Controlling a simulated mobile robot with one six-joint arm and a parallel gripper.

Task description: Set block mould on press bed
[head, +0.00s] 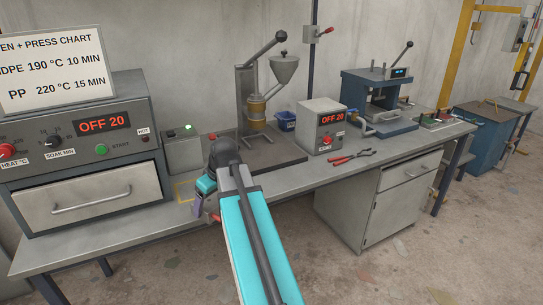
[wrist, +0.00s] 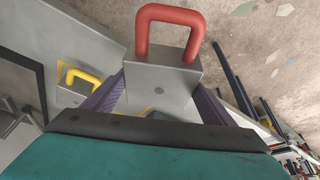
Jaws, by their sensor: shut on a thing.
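The block mould, a grey metal block (wrist: 160,92) with a red loop handle (wrist: 170,14), sits between the two purple fingers of my gripper (wrist: 158,100) in the wrist view. My gripper is shut on it. In the head view my gripper (head: 205,200) is at the bench's front edge, right of the oven, and my arm hides most of the mould. The blue press (head: 378,92) stands at the right end of the bench, well away from my gripper. Its bed (head: 384,126) lies low between its posts and looks empty, though it is small here.
A yellow handle (wrist: 84,76) stands beside the held block in the wrist view. The oven (head: 85,140) is at left. A hopper machine (head: 256,105), grey control box (head: 322,125) and red pliers (head: 352,157) lie between my gripper and the press. A yellow outline (head: 181,191) marks the bench.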

